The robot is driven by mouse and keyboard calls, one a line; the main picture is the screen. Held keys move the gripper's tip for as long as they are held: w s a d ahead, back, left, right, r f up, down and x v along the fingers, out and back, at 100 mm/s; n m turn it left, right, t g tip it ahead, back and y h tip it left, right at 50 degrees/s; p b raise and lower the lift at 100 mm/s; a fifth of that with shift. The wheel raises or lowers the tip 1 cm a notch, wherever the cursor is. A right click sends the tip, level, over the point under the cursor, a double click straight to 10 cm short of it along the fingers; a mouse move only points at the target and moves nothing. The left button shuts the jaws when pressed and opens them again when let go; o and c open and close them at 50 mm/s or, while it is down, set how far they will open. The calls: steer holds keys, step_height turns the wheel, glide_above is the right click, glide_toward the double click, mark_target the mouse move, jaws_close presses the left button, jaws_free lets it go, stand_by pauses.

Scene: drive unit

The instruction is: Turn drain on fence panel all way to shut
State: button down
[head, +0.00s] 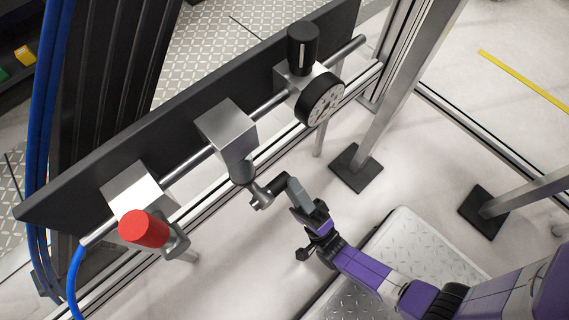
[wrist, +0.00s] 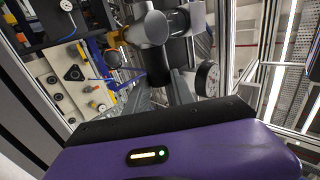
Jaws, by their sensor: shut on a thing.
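The drain (head: 243,172) is a dark grey fitting under the middle silver block (head: 226,128) on the fence panel (head: 75,188). A short grey handle sticks out from it toward the lower right. My gripper (head: 283,188) comes from the lower right and is shut on this handle. The fingers hide part of the handle, so its exact angle is hard to read. In the wrist view the drain's grey round body (wrist: 150,28) shows at top centre, close ahead of my gripper; the fingertips are hard to make out there.
A red knob (head: 144,229) sits on the left block. A round gauge (head: 320,99) and a black knob (head: 303,45) are at the right block. A pipe joins the blocks. A blue hose (head: 74,285) hangs at left. Posts (head: 405,92) stand at right; open floor lies below the drain.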

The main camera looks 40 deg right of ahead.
stand_by(0.5)
steer(key=c, duration=1.1)
jaws_free()
steer(key=shift+a+f, duration=0.1)
steer(key=shift+f, duration=0.05)
